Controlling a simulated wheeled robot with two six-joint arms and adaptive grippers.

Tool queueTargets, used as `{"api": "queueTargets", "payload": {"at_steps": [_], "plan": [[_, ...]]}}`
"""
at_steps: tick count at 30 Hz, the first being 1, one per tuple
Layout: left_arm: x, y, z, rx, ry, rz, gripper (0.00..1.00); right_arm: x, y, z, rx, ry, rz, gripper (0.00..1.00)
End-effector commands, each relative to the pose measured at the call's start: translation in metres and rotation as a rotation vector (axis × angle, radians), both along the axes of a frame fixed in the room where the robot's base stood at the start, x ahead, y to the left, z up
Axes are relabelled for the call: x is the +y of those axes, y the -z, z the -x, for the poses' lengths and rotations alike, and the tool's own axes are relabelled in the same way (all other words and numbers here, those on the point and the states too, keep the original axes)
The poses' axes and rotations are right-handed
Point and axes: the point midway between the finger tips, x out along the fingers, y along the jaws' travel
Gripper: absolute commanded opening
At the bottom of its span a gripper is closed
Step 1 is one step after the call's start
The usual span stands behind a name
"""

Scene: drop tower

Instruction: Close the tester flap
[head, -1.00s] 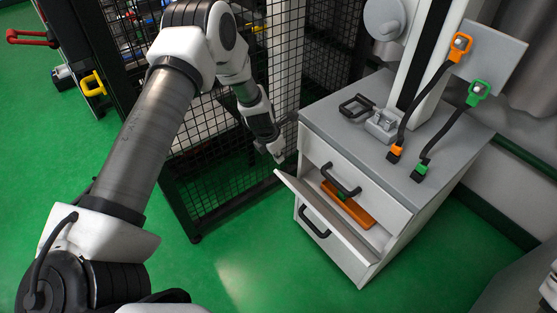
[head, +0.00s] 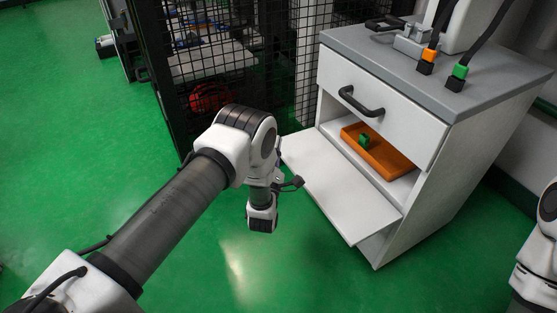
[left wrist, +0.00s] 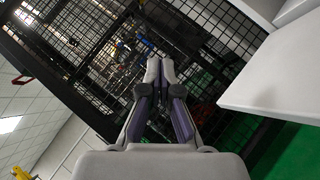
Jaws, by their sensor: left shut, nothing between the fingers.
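The tester flap (head: 340,188) is a white panel on the front of the grey-topped cabinet, hanging open and folded outward below an open compartment. It also shows at the right of the left wrist view (left wrist: 285,75). My left gripper (head: 278,181) is beside the flap's left end, small and partly hidden by its own wrist in the head view. In the left wrist view its fingers (left wrist: 160,62) are together and empty, pointing toward the mesh cage. I cannot tell whether it touches the flap. My right gripper is out of view.
An orange tray (head: 385,155) with a green piece (head: 364,141) lies in the compartment. A drawer with a black handle (head: 360,104) is above it. The black mesh cage (head: 235,75) stands behind my left arm. Green floor (head: 300,270) in front of the flap is clear.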

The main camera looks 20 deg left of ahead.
Motion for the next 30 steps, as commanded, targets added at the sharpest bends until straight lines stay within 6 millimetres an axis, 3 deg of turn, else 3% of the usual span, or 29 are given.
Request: {"api": "queueTargets", "payload": {"at_steps": [1,5,11,22,30], "plan": [[-0.006,0.037,0.003,0.015,0.011,-0.001,0.0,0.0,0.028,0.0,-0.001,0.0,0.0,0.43],[-0.01,0.055,0.007,0.036,0.017,0.0,0.0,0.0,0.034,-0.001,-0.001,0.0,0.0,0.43],[-0.005,0.045,-0.011,0.035,0.016,0.002,0.0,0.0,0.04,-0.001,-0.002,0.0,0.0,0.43],[0.012,0.014,-0.081,0.034,0.014,0.001,0.0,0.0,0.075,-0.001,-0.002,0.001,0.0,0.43],[-0.007,-0.009,-0.106,0.038,0.015,0.0,0.0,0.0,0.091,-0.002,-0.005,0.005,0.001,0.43]]}}
